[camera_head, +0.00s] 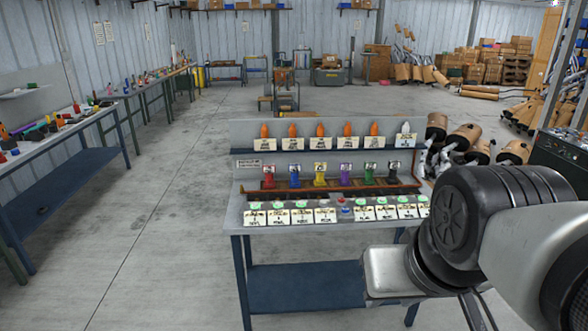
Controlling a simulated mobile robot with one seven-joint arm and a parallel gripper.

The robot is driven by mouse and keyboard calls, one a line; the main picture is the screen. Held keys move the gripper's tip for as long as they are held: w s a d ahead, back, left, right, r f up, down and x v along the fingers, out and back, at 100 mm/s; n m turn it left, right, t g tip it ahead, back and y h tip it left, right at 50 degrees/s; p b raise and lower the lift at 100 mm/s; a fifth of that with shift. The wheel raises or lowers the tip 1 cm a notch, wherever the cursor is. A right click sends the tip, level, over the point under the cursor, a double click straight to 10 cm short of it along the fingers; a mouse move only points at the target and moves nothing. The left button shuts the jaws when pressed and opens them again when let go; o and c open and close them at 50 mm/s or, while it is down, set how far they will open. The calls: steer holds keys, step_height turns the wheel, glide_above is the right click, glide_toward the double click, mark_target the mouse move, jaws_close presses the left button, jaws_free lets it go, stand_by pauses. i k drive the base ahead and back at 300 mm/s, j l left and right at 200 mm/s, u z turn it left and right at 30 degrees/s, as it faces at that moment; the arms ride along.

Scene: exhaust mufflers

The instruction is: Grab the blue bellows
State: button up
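A small blue piece (295,177), which looks like the blue bellows, stands upright on the middle step of the workbench (237,218). It is between a red piece (268,178) on its left and a yellow one (320,175) on its right, with a white label at it. My arm comes in from the right edge. Its end, a silver block (388,272) that seems to be part of my gripper, hangs before the bench's front right, apart from the blue piece. No fingertips show clearly, and no held object is visible.
Orange cones stand on the step behind; labelled cards (278,215) line the front. Mufflers (465,137) lie behind at the right. A long cluttered bench (60,135) is at left; open floor lies between.

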mark_target(294, 168)
steer(key=i+j, duration=0.15)
steer(key=i, duration=1)
steer(key=i+j+u, duration=0.1)
steer(key=i, duration=1)
steer(key=j, duration=0.1)
